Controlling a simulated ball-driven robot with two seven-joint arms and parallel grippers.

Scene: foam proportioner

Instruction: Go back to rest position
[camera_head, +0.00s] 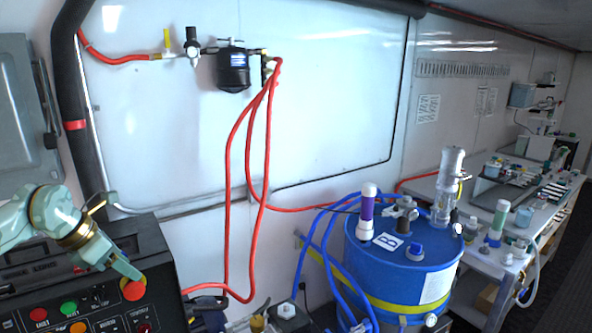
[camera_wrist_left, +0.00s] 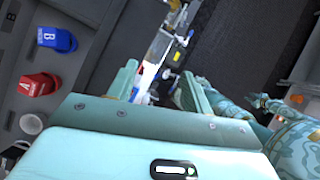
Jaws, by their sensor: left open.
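My left gripper (camera_head: 124,268) comes in from the left in the head view, over the black control panel (camera_head: 95,292). Its fingertip appears in front of or beside a red button (camera_head: 133,289); I cannot tell whether they touch. In the left wrist view, the two teal fingers of my left gripper (camera_wrist_left: 158,88) stand apart with nothing held between them. My right gripper cannot be made out in either view. More teal parts of mine show at the right of the wrist view.
A blue drum (camera_head: 395,262) with hoses and fittings stands right of centre. A red hose (camera_head: 229,200) hangs along the white wall. A cluttered bench (camera_head: 480,262) is at the right. The wrist view shows a blue cap (camera_wrist_left: 56,39) and a red cap (camera_wrist_left: 39,84).

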